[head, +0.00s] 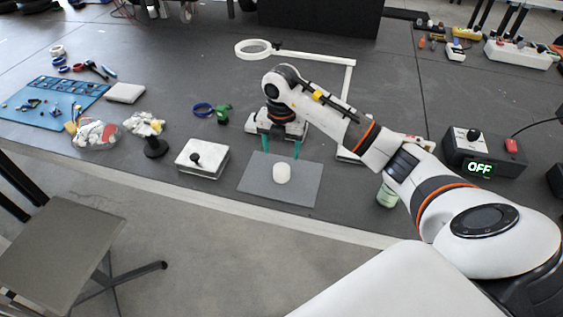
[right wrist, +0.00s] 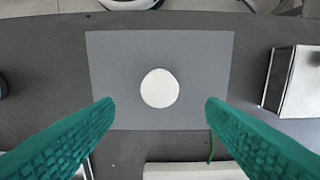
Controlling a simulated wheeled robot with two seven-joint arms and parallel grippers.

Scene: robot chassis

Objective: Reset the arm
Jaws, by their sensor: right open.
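My right arm (head: 405,160) reaches in from the right over the table in the head view. My right gripper (head: 283,150) has green fingers and points down just behind a grey mat. In the right wrist view the gripper (right wrist: 160,108) is open, its fingers wide apart and empty. A small white round object (head: 282,173) lies on the grey mat (head: 258,190). It also shows in the right wrist view (right wrist: 159,88), beyond and between the fingertips, not touched by them. My left gripper is not in view.
A white box with a black knob (head: 202,160) stands left of the mat. A box reading OFF (head: 482,160) stands at right. A ring lamp (head: 253,49) stands behind. A green-white jar (head: 387,194) sits beside my arm. A chair (head: 60,235) stands in front.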

